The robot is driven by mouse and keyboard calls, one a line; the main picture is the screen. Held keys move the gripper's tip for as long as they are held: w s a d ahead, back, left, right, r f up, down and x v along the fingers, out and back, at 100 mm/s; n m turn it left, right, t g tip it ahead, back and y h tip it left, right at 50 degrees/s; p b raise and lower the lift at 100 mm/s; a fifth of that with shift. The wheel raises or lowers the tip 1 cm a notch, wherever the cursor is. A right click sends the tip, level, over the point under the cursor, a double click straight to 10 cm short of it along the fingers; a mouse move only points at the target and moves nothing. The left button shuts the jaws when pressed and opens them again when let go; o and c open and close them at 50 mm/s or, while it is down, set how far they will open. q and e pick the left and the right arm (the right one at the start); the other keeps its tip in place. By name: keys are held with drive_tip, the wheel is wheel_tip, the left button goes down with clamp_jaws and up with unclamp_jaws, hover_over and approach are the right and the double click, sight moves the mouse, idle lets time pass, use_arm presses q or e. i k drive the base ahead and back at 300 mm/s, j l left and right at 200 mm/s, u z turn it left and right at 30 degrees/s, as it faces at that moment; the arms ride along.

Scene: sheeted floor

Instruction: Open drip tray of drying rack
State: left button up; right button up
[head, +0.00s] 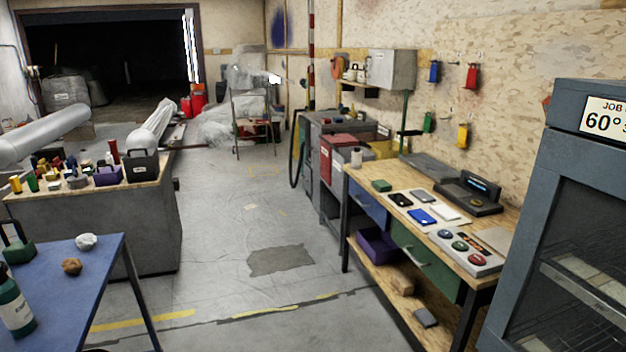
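A tall dark blue-grey cabinet (568,112) stands at the right edge, cut off by the frame. It carries a white sign (606,119) reading "JOB" and "60°". Wire shelves (590,285) show behind its dark front. I cannot tell whether this cabinet is the drying rack. I cannot make out a drip tray; the cabinet's lower part is outside the picture. Neither of my grippers is in view.
A wooden workbench (385,180) with a green drawer (425,262) stands left of the cabinet. A blue table (100,262) is at the lower left, with a grey cabinet-bench (110,235) behind it. The floor (225,225) between them is clear, with a dark patch (281,260).

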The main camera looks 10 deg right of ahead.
sight(440, 172)
drive_tip(key=i+z, duration=0.25)
drive_tip(key=i, duration=1.85)
drive_tip(key=i+j+z, duration=0.15)
drive_tip(key=i+z, duration=0.3)
drive_tip(key=i, duration=0.15)
drive_tip(key=i+j+z, duration=0.45)
drive_tip(key=i, duration=0.15)
drive_tip(key=i+j+z, duration=0.4)
drive_tip(key=i+j, duration=0.05)
drive_tip(key=i, duration=0.05)
